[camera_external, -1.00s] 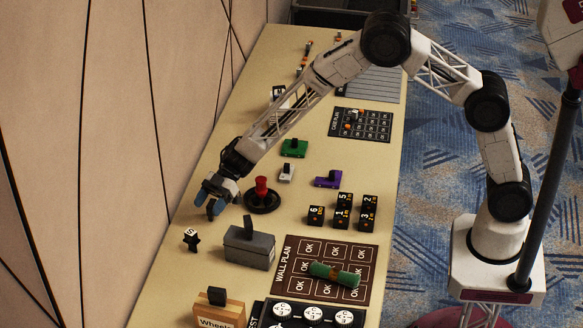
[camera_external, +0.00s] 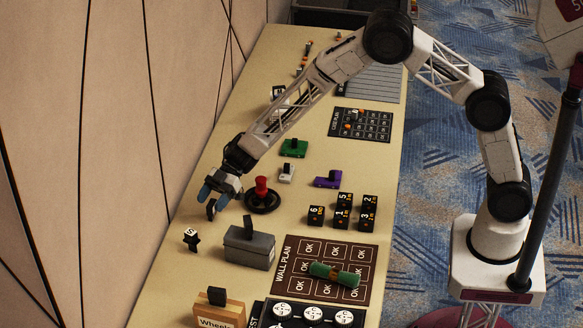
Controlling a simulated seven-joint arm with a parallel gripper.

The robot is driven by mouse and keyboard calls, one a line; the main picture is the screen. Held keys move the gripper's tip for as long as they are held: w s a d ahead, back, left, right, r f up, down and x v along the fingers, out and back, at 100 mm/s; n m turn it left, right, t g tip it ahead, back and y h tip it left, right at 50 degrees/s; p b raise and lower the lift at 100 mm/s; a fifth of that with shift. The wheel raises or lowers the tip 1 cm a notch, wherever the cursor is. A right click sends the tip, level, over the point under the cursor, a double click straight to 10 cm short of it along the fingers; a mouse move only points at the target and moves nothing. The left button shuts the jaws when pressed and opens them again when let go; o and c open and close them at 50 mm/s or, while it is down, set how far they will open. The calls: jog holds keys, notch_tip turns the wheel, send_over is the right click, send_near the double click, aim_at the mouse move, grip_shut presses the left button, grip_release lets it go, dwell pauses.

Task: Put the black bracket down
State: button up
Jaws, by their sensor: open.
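My gripper (camera_external: 207,201) is open at the far left edge of the table, left of the red knob. Its blue-grey fingers point down and left, and I see nothing clearly held between them. A small black piece with a white round mark (camera_external: 191,239) stands on the table below and left of the fingers, apart from them. I cannot tell for sure whether it is the black bracket. Whatever lies right under the fingers is hard to make out.
A red knob on a black round base (camera_external: 262,195) is close right of my gripper. A grey box with a handle (camera_external: 249,247) stands in front. Green (camera_external: 293,148), white (camera_external: 286,174) and purple (camera_external: 328,180) pieces and several black numbered blocks (camera_external: 342,211) are farther right.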

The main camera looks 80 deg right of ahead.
jog(key=s+d+r+m+t+h, duration=0.3)
jog(key=s+d+r+h, duration=0.15)
jog(key=r, duration=0.65)
jog(key=s+d+r+m+t+h, duration=0.3)
jog(key=d+r+h, duration=0.15)
jog(key=r, duration=0.55)
jog(key=s+d+r+m+h, duration=0.25)
jog(key=s+d+r, duration=0.25)
jog(key=s, duration=0.3)
jog(key=s+r+m+g+h, duration=0.1)
jog(key=s+m+g, duration=0.4)
jog(key=s, duration=4)
jog(key=g, duration=0.3)
jog(key=shift+s+d+g, duration=0.3)
jog(key=shift+s+g, duration=0.1)
